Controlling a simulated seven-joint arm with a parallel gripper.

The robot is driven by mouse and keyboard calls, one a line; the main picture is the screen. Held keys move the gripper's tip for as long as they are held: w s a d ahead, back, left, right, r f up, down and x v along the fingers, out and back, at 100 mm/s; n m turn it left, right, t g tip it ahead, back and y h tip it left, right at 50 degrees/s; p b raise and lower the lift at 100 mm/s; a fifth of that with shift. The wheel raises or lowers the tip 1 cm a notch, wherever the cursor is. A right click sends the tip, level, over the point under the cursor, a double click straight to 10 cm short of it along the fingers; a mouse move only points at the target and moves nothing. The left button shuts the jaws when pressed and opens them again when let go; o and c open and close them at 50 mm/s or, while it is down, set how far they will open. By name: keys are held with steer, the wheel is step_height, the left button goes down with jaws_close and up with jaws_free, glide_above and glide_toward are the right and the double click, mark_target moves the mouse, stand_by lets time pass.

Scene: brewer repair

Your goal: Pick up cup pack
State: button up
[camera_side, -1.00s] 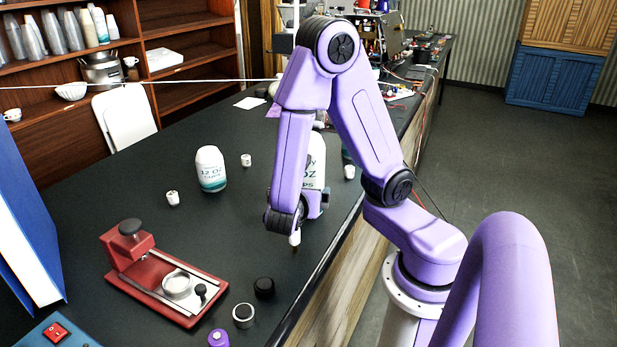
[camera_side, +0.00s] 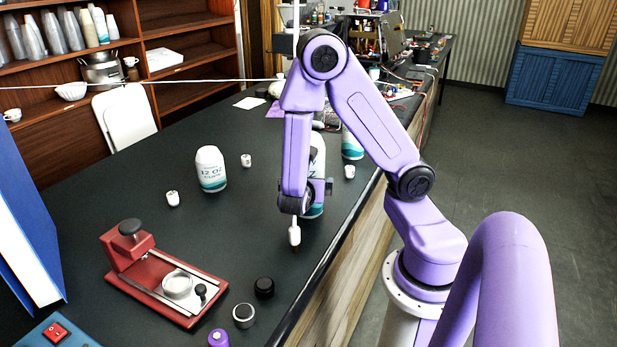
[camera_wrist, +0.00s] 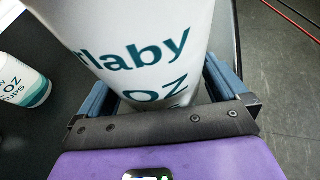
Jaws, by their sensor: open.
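A white cup pack with teal lettering fills the upper middle of the wrist view (camera_wrist: 145,40). In the side view this cup pack (camera_side: 318,160) stands on the dark table, partly hidden behind my arm. My gripper (camera_wrist: 158,95) is open, with one blue finger on each side of this pack's lower part. I cannot tell whether the fingers touch it. In the side view my gripper (camera_side: 318,188) is mostly hidden behind my forearm. A second cup pack (camera_side: 211,169) stands to the left, and it shows at the left edge of the wrist view (camera_wrist: 24,82). A third pack (camera_side: 352,146) stands farther back.
Several small white pieces (camera_side: 246,160) stand around the packs. A red fixture with a tray (camera_side: 165,275) sits at the front left, with black and purple round parts (camera_side: 264,287) beside it. The table's right edge runs close to my gripper.

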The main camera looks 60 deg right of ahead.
steer(key=shift+d+f, duration=0.1)
steer(key=shift+d, duration=0.1)
steer(key=c, duration=1.1)
steer(key=shift+c, duration=0.2)
steer(key=shift+w+r, duration=0.1)
steer(key=shift+r, duration=0.15)
